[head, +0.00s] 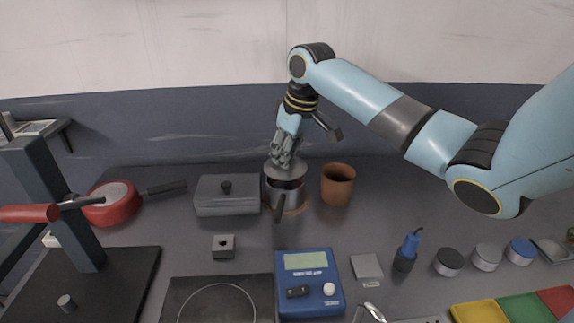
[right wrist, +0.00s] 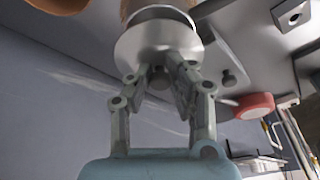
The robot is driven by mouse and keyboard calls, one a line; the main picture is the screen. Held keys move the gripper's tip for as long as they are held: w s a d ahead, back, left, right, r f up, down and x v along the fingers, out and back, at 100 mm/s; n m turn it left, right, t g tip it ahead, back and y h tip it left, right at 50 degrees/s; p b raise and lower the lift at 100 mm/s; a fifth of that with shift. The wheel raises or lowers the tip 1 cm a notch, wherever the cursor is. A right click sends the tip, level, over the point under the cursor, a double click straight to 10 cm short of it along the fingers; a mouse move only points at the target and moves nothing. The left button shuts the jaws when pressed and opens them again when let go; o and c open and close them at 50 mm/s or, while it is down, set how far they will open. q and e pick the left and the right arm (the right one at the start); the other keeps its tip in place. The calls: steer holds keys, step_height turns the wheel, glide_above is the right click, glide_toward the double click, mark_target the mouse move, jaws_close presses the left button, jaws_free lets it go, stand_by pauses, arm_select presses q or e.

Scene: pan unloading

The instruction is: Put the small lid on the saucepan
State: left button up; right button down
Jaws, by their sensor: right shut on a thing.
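The saucepan (head: 287,198) is a small grey metal pot on the dark worktop, with its handle pointing to the front. The small lid (head: 286,172) is a round grey disc held just over the saucepan's opening, apart from the rim at the front, where the dark inside shows. My right gripper (head: 284,157) is shut on the lid's knob from above. In the right wrist view the lid (right wrist: 157,42) fills the space beyond the fingertips (right wrist: 160,82), with its knob between them. The saucepan is mostly hidden behind the lid there. My left gripper is not in view.
A brown pot (head: 338,185) stands close right of the saucepan, and a grey lidded box (head: 227,196) close left. A red pan (head: 109,204) is farther left. A blue scale-like device (head: 309,283) and a small grey block (head: 223,247) are in front.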

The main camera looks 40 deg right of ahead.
mark_target(298, 171)
steer(key=shift+s+f, duration=0.1)
steer(key=shift+f, duration=1.35)
steer(key=c, duration=1.2)
jaws_free()
steer(key=shift+f, duration=0.1)
steer(key=v, duration=1.2)
